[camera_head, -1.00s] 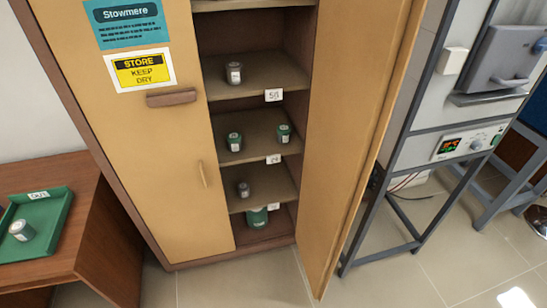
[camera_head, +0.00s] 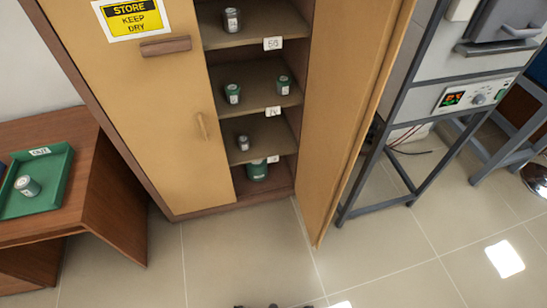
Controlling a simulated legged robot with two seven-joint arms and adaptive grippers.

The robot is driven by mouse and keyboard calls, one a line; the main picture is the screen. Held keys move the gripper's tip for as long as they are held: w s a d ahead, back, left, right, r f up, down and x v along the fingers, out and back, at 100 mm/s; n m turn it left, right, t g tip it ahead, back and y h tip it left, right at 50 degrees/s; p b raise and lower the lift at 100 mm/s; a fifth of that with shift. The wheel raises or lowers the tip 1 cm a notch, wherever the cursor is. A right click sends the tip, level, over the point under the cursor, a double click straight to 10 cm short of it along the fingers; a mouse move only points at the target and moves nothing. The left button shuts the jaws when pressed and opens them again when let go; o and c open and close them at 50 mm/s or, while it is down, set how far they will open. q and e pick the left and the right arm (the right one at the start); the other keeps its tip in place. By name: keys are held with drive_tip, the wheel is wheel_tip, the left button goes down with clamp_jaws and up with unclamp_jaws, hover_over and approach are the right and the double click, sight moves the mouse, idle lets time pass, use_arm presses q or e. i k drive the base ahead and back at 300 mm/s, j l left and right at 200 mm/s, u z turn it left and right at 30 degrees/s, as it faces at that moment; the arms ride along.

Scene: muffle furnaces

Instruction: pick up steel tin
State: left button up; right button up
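Two grey metal-looking tins with pale labels stand in the open cabinet. The larger grey tin (camera_head: 232,20) is on the upper visible shelf, and a smaller grey tin (camera_head: 243,142) is on a lower shelf. Both stand upright, and I cannot tell which is the steel tin. A grey-green labelled tin (camera_head: 27,186) sits in the green tray at the left. Neither gripper can be made out. Only small dark shapes show at the bottom edge, too cut off to identify.
The cabinet door (camera_head: 350,130) is open on the right. A furnace stand (camera_head: 398,170) is beside it. The green tray (camera_head: 62,172) lies on a wooden table. Floor in front is clear.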

sight(26, 185)
drive_tip(key=u, duration=2.05)
drive_tip(key=i+j+z, duration=0.25)
drive_tip(key=i, duration=0.25)
drive_tip(key=i+j+z, duration=0.2)
drive_tip(key=i+j, duration=0.25)
